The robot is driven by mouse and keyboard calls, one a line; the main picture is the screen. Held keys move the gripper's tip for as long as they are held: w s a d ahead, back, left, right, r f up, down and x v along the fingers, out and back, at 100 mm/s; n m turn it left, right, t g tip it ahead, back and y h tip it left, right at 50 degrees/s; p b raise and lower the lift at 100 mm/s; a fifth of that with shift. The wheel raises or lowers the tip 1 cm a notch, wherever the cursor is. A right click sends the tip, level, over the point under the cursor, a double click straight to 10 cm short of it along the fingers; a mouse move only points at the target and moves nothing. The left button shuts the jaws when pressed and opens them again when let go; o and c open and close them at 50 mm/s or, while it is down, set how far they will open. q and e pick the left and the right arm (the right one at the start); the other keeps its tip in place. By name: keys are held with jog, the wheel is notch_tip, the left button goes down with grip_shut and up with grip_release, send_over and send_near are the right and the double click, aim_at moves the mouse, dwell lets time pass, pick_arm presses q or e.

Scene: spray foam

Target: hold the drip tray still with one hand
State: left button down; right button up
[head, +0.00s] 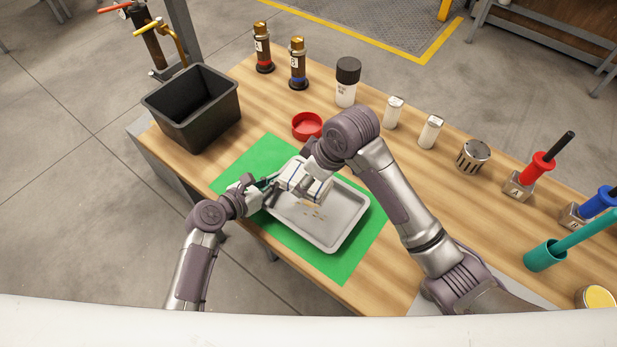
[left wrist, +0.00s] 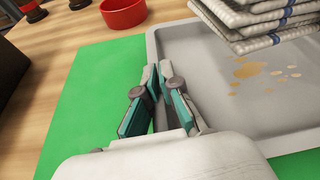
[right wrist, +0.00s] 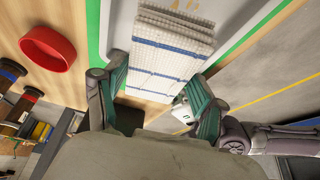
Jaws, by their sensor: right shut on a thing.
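The drip tray (head: 338,232) is a shallow grey tray on a green mat (head: 240,165), with yellow-brown spots on its floor. My left gripper (head: 268,183) is at the tray's left rim. In the left wrist view its fingers (left wrist: 157,75) stand a little apart at the tray's edge (left wrist: 152,48); I cannot tell whether they touch the rim. My right gripper (head: 304,180) is over the tray's far left part, shut on a folded white cloth with blue stripes (right wrist: 168,58). The cloth is above the tray floor in the left wrist view (left wrist: 262,22).
A red dish (head: 307,125) stands just behind the mat. A black bin (head: 192,108) is at the table's left. Bottles (head: 347,82), small white containers (head: 431,131) and a metal shaker-like can (head: 473,155) line the back. Colored tools (head: 537,167) stand at the right.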

jog(key=shift+f, duration=2.75)
jog(key=shift+s+d+f, duration=0.1)
jog(key=shift+d+f, duration=0.05)
jog(key=shift+f, duration=0.3)
jog(key=shift+s+d+f, duration=0.1)
jog(key=shift+f, duration=0.35)
jog(key=shift+s+d, duration=0.45)
jog(key=shift+d, duration=0.2)
jog(key=shift+s+d, duration=0.45)
jog(key=shift+d, duration=0.15)
jog(key=shift+w+a+r, duration=0.15)
jog(key=shift+a, duration=0.05)
jog(key=w+a, duration=0.2)
jog(key=shift+a, duration=0.35)
jog(key=shift+d+r, duration=0.1)
jog(key=shift+r, duration=3.95)
pick_arm(q)
jog(key=c, duration=1.2)
grip_release()
jog(key=shift+c, duration=0.2)
